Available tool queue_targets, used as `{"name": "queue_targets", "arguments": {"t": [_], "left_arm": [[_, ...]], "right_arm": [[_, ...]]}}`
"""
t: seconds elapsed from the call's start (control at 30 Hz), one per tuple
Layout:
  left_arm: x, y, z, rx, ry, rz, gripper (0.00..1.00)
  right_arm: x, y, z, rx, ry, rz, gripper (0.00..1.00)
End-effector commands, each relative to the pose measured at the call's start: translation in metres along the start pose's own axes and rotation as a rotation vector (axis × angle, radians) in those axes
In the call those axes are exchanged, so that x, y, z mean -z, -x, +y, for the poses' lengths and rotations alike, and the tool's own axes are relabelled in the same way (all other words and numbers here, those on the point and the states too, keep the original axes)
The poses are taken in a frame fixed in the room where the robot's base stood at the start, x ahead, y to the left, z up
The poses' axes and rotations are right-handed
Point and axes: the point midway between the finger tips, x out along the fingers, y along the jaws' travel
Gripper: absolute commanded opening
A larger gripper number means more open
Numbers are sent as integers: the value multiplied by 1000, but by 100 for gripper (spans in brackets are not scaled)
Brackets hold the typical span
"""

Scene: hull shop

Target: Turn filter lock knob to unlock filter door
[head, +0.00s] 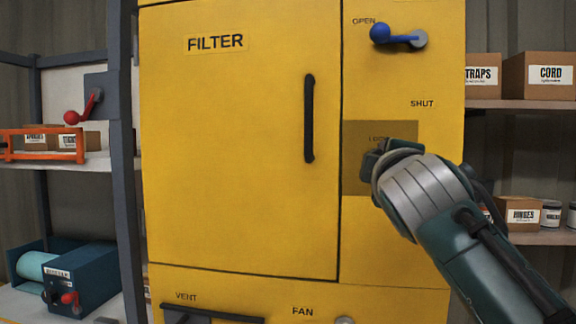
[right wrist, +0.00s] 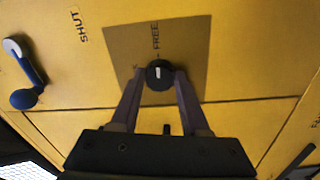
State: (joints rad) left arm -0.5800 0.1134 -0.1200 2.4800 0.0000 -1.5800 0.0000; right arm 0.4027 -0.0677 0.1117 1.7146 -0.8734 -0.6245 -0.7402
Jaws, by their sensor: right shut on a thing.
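The yellow filter cabinet has a filter door (head: 230,150) with a black vertical handle (head: 309,118); the door sits flush. A darker square plate (head: 356,180) is right of the door. Its lock knob (right wrist: 159,77) shows in the right wrist view as a round black knob with a short white mark, which looks roughly in line with the FREE lettering (right wrist: 155,36). My right gripper (right wrist: 159,73) is shut on the knob, one finger on each side. In the head view my right gripper (head: 373,150) hides the knob and part of the LOCK label. My left gripper is not in view.
A shelf (head: 515,104) with boxes stands right of the cabinet. At left are a shelf with an orange rack (head: 42,145), a red lever (head: 82,107) and a blue box (head: 85,275).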

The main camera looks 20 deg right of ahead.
Motion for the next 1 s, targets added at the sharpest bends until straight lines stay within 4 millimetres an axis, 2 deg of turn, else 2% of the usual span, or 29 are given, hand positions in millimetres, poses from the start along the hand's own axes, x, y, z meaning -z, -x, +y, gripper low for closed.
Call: {"name": "queue_targets", "arguments": {"t": [0.43, 0.47, 0.5, 0.7, 1.0], "left_arm": [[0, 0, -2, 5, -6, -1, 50], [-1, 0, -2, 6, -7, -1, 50], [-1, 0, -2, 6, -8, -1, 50], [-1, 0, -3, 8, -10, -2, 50], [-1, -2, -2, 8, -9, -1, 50]], "right_arm": [[0, 0, 0, -1, -12, 0, 0], [0, 0, 0, -1, -12, 0, 49], [0, 0, 0, -1, -12, 0, 53], [0, 0, 0, 0, -10, 0, 76], [0, 2, -1, 0, -9, 0, 76]]}}
